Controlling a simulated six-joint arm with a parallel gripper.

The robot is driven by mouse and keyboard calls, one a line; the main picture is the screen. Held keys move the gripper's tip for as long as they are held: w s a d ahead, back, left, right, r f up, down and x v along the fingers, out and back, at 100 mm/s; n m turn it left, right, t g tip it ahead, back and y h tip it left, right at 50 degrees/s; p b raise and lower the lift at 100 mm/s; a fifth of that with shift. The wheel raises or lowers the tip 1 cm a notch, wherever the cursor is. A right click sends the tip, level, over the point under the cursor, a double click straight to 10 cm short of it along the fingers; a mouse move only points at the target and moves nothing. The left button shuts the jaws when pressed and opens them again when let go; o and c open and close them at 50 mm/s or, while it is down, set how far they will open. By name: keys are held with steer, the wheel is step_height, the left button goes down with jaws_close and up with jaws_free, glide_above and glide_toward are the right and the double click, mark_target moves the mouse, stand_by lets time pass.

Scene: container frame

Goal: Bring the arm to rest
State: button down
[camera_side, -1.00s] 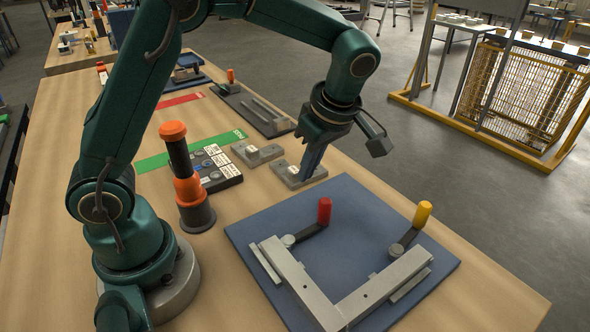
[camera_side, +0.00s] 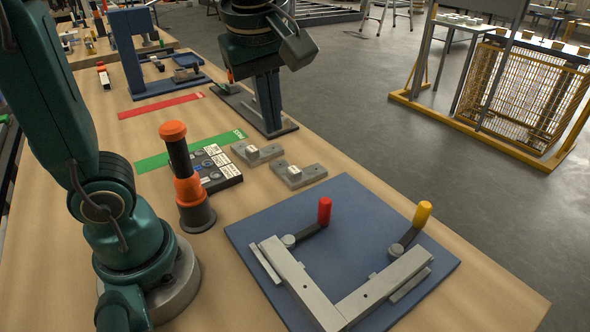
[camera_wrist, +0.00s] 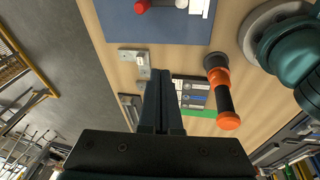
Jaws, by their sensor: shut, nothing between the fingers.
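My gripper (camera_side: 270,126) points down with its fingers together and nothing between them. In the side view it is over the far right part of the table, in front of a dark base plate (camera_side: 287,130); I cannot tell its exact height. In the wrist view the shut fingers (camera_wrist: 160,72) reach up the middle, and the grey blocks lie beyond them. Two small grey blocks with white tops, one nearer (camera_side: 299,176) and one farther (camera_side: 257,153), sit on the table apart from the gripper.
A blue plate (camera_side: 340,200) holds a grey corner frame (camera_side: 375,293) and clamps with red (camera_side: 324,211) and yellow (camera_side: 422,214) handles. An orange-black post (camera_side: 182,170) stands near my base. A label panel (camera_side: 216,166), green strip (camera_side: 155,161) and red strip (camera_side: 160,106) lie behind.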

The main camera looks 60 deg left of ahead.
steer(key=s+d+f+m+t+h, duration=0.2)
steer(key=s+f+m, duration=0.3)
steer(key=m, duration=1.1)
steer(key=shift+s+d+f+m+t, duration=0.2)
steer(key=shift+s+d+m+t, duration=0.1)
steer(key=shift+s+t, duration=0.4)
steer(key=shift+a, duration=0.1)
